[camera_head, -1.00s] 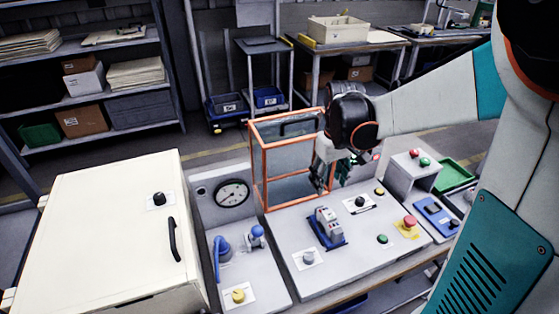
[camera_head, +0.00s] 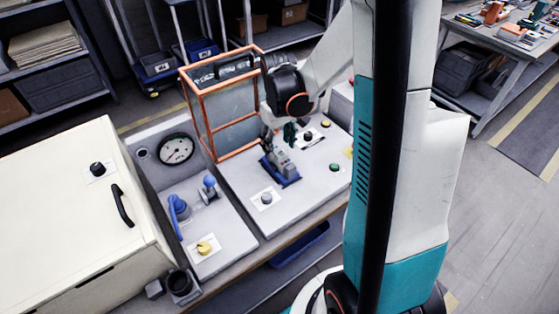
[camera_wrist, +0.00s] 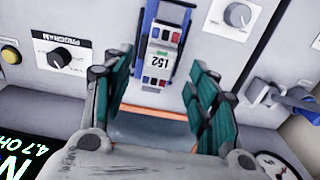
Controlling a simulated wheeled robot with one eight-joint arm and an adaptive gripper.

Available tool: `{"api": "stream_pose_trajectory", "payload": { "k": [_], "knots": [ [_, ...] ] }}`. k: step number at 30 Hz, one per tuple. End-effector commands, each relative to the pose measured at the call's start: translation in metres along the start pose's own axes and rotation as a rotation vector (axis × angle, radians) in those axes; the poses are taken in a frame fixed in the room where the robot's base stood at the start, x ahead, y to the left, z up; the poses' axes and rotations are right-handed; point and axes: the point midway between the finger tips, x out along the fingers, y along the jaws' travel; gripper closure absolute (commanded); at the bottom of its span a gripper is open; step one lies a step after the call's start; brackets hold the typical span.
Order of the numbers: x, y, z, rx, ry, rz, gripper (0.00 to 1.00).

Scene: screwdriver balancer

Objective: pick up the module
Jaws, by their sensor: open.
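The module (camera_head: 281,160) is a small grey block in a blue cradle (camera_head: 291,181) on the sloped grey panel. My gripper (camera_head: 278,136) is just above and behind the module. In the wrist view my gripper (camera_wrist: 160,82) is open, with its green-padded fingers apart and the module ahead of the gap between them. Nothing is between the fingers. From the head view I cannot tell whether the fingers touch the module.
An orange-framed clear guard (camera_head: 222,100) stands behind the module, close to my arm. A grey knob (camera_head: 266,198), a black PROGRAM knob (camera_wrist: 58,58) and a green button (camera_head: 335,168) are nearby. Blue valve handles (camera_head: 178,209) and a gauge (camera_head: 176,149) lie left.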

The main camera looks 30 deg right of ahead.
Motion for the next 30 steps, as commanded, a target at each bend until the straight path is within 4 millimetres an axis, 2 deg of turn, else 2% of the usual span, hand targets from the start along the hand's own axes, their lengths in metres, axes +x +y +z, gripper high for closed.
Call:
{"api": "stream_pose_trajectory", "payload": {
  "k": [3,7,15,17,22,23,30],
  "knots": [
    [0.021,0.001,0.002,0.001,0.0,0.0,0.47],
    [0.038,0.001,0.002,0.0,0.0,0.0,0.47],
    [0.041,0.001,0.002,0.0,0.0,0.0,0.47],
    [0.041,0.001,0.002,0.0,0.0,0.0,0.58],
    [0.041,0.001,0.002,0.0,0.0,0.0,0.97],
    [0.041,0.001,0.002,0.0,0.0,0.0,1.0],
    [0.041,0.001,0.002,0.0,0.0,0.0,1.0]
  ]
}}
